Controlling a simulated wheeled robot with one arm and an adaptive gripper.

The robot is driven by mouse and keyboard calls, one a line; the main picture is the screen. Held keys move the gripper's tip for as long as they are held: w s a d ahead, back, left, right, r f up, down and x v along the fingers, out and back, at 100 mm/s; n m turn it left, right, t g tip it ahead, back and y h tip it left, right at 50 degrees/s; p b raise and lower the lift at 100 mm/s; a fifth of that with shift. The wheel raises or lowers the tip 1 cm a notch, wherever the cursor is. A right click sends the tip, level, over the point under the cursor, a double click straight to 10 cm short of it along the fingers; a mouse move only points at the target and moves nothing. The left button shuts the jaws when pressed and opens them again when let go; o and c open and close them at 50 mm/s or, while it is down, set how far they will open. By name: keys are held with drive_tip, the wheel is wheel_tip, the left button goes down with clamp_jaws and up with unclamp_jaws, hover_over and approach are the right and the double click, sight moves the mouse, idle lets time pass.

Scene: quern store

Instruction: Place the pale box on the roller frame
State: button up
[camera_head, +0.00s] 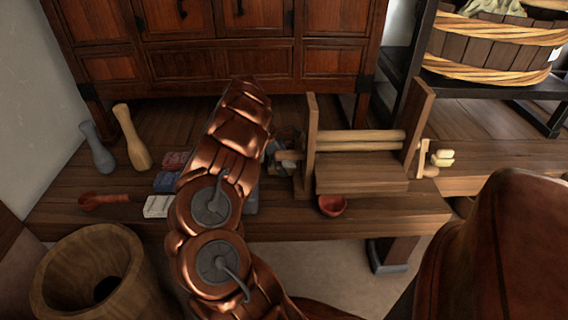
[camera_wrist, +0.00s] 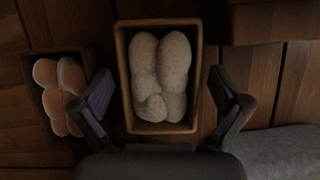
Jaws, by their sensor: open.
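In the wrist view, my gripper (camera_wrist: 160,84) is open, with its fingers apart on either side of a light-wood box (camera_wrist: 124,72) holding pale grey-white lumps. I cannot tell whether the fingers touch it. In the head view, a small whitish box (camera_head: 157,206) lies on the low wooden platform, left of my arm. I cannot tell which of these is the pale box. The roller frame (camera_head: 311,146), wooden with upright sides and horizontal rollers, stands right of my arm. My arm hides much of the platform between them, and my fingers are not clear in the head view.
Blue (camera_head: 166,182) and red (camera_head: 174,160) boxes sit near the whitish one. In the wrist view, a darker box (camera_wrist: 31,85) with orange-brown lumps is close to the left finger. A red bowl (camera_head: 332,205) stands before the frame. A cabinet (camera_head: 220,60) stands behind.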

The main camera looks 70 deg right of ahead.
drive_tip(key=shift+r+p, duration=0.3)
drive_tip(key=shift+p, duration=0.1)
drive_tip(key=p+v, duration=0.1)
drive_tip(key=v, duration=0.2)
drive_tip(key=p+v, duration=0.1)
drive_tip(key=v, duration=0.3)
drive_tip(key=shift+s+a+r, duration=0.1)
drive_tip(key=shift+r, duration=0.25)
drive_tip(key=shift+w+a, duration=0.2)
drive_tip(key=shift+w, duration=0.05)
drive_tip(key=shift+f, duration=0.25)
drive_tip(key=shift+d+b+x, duration=0.15)
drive_tip(key=shift+b+x, duration=0.35)
drive_tip(key=shift+x, duration=1)
drive_tip(key=shift+d+b+x, duration=0.1)
drive_tip(key=shift+b+x, duration=0.4)
drive_tip(key=shift+x, duration=0.95)
drive_tip(key=shift+s+f, duration=0.15)
drive_tip(key=shift+f, duration=0.55)
drive_tip(key=shift+f+b, duration=0.2)
drive_tip(key=shift+b, duration=0.1)
drive_tip(key=c, duration=1.3)
